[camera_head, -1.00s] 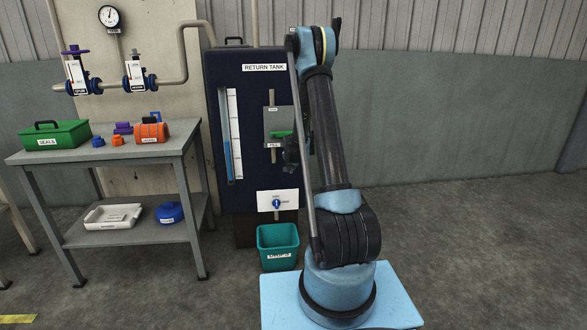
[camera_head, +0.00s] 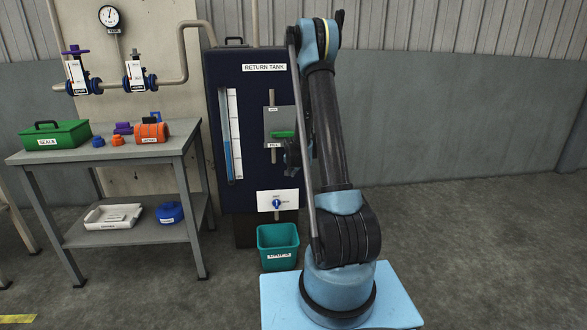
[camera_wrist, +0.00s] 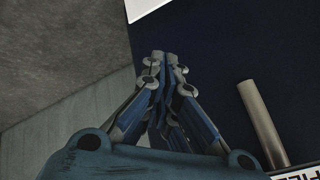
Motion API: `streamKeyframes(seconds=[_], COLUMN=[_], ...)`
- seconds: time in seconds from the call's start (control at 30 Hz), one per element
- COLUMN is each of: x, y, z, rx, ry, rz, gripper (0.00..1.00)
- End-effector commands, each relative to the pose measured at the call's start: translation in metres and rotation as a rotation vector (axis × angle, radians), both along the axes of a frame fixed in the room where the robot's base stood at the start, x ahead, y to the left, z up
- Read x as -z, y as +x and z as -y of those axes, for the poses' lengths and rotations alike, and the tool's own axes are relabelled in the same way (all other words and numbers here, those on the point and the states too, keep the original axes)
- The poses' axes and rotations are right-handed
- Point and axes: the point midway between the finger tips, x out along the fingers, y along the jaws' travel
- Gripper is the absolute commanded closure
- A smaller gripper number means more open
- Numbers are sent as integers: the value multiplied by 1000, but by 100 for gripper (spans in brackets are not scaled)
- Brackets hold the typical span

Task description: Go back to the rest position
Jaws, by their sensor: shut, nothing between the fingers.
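My gripper (camera_wrist: 166,60) shows in the wrist view with its blue fingers shut together and nothing between them. It points at the dark blue front of the return tank (camera_wrist: 220,55). In the head view my arm stands in front of the tank's right side and hides most of my gripper. The return tank (camera_head: 240,110) stands upright against the wall. A grey plate with a green bar (camera_head: 283,134) is on its front, close to my gripper; whether they touch cannot be told.
A pipe stub (camera_wrist: 262,125) shows right of my fingers. A teal bin (camera_head: 278,240) stands below the tank's valve panel (camera_head: 277,202). A grey table (camera_head: 110,152) at left holds a green seals box (camera_head: 55,135) and an orange box (camera_head: 152,133). The floor at right is clear.

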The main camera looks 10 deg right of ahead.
Motion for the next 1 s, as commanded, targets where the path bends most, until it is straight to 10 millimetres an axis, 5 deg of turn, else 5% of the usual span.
streamKeyframes(seconds=[0.47,1.0], x=[-17,-117], y=[-13,-116], z=[1,9], rx=[-15,-151], ry=[-11,-93], rz=[-14,-127], gripper=[100,100])
